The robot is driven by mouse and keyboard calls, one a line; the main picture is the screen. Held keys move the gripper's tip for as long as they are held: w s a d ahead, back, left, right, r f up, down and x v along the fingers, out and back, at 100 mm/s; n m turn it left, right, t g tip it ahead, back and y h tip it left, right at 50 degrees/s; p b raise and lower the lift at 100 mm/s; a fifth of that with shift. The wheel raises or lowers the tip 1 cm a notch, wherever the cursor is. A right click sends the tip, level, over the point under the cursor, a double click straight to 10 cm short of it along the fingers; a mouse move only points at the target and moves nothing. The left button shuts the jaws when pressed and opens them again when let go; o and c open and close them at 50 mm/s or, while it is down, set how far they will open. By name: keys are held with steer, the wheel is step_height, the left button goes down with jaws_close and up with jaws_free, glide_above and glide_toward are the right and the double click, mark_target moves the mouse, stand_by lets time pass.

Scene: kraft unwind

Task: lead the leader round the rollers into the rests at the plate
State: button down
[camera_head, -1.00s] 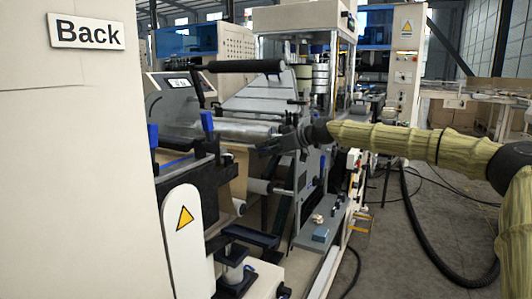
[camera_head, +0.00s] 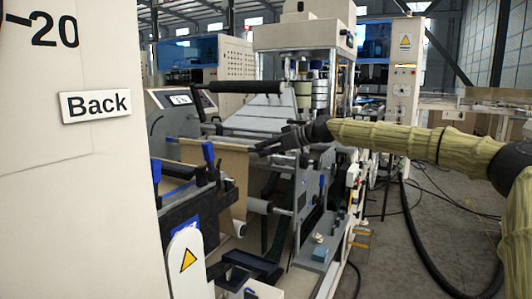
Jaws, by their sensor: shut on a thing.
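The brown kraft leader (camera_head: 232,170) is a sheet rising on the near side of the machine, its upper edge along a thin bar. My gripper (camera_head: 262,148) is shut on the right end of that bar; the fingers are small and dark here. A black roller (camera_head: 245,87) lies above and behind the sheet. The plate is not clearly distinguishable.
A cream machine panel with a "Back" sign (camera_head: 95,105) fills the left. A white guard with a yellow warning triangle (camera_head: 188,262) stands low in front. A grey ledge with small parts (camera_head: 318,250) lies below my arm. Open floor and a black hose (camera_head: 425,245) are at right.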

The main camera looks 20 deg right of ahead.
steer(key=shift+r+p, duration=2)
steer(key=shift+r, duration=1.75)
steer(key=r+p, duration=0.2)
steer(key=r, duration=0.1)
steer(key=r+p, duration=0.1)
steer(key=r, duration=0.1)
steer(key=shift+w+d, duration=0.3)
steer(key=shift+d, duration=0.2)
